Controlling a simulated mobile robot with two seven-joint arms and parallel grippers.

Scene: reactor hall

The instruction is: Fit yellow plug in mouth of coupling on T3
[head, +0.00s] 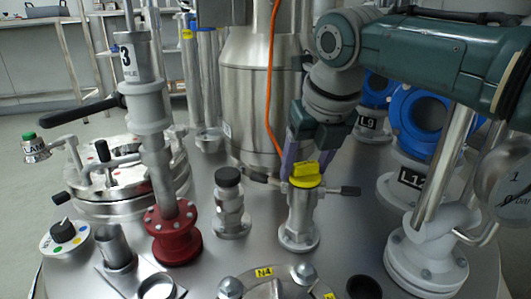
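The yellow plug (305,174), with a raised grip on top, is at the top of a steel coupling (299,218) that stands on the vessel lid. The coupling has a black-tipped lever on its right side. I cannot tell how deep the plug sits in the mouth, and I see no T3 label on this coupling. My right gripper (307,165) reaches down from the upper right. Its purple fingers are at either side of the plug and appear to be closed on it. My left gripper is not in view.
A similar coupling with a black cap (228,178) stands just left. A red-flanged pipe (176,235) rises farther left. White pipework with a gauge (425,262) and blue flanges (425,118) crowd the right. An orange cable (271,75) hangs behind. An N4 cover (280,285) lies in front.

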